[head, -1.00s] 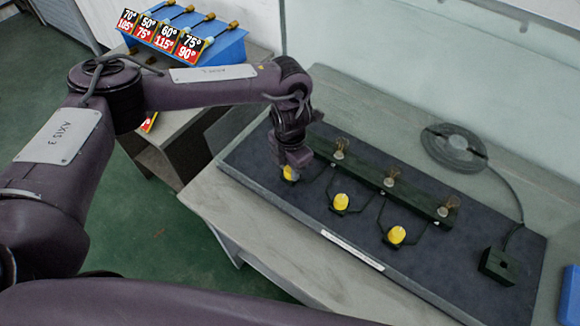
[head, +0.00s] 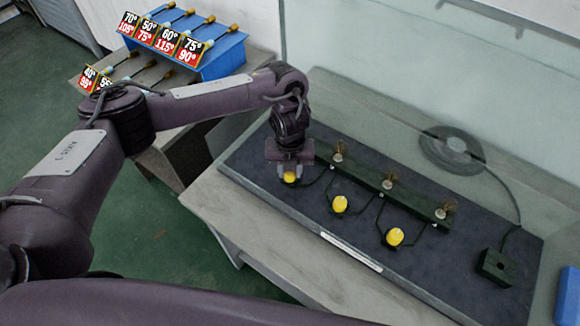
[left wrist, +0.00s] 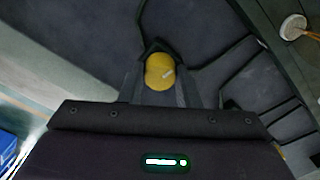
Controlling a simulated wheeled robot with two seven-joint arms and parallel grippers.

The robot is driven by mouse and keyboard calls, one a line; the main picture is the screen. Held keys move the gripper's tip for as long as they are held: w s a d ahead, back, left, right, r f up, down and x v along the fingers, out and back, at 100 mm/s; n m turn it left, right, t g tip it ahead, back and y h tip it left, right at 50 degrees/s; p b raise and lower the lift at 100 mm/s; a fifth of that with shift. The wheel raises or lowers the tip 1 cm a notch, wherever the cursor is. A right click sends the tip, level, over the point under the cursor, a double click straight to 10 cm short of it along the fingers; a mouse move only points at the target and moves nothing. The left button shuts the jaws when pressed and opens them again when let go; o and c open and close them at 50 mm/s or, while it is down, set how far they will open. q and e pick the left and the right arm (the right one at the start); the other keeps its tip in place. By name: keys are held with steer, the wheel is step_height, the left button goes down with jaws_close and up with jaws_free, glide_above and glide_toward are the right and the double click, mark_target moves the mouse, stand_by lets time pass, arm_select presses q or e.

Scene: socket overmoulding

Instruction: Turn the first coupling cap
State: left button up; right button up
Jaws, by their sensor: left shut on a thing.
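Three yellow coupling caps sit in a row on the dark board (head: 262,186). My left gripper (head: 289,172) is at the leftmost one, the first coupling cap (head: 289,178), from above, shut on it. The middle cap (head: 340,204) and the right cap (head: 395,237) stand free on the board. My right gripper is not in view.
A dark rail (head: 365,176) with several bulbs runs behind the caps, joined by black wires. A coiled cable (head: 450,148) and dark block (head: 497,266) are at the right. A blue rack (head: 215,58) with number cards stands back left.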

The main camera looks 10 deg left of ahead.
arm_select(q)
steer(key=shift+w+r+n, duration=0.2)
steer(key=shift+n, duration=0.5)
steer(key=o, duration=1)
steer(key=shift+s+f, duration=0.1)
steer(key=shift+c, duration=0.2)
step_height(320, 180, up, 8)
steer(key=shift+f+p, duration=0.1)
steer(key=shift+p, duration=0.5)
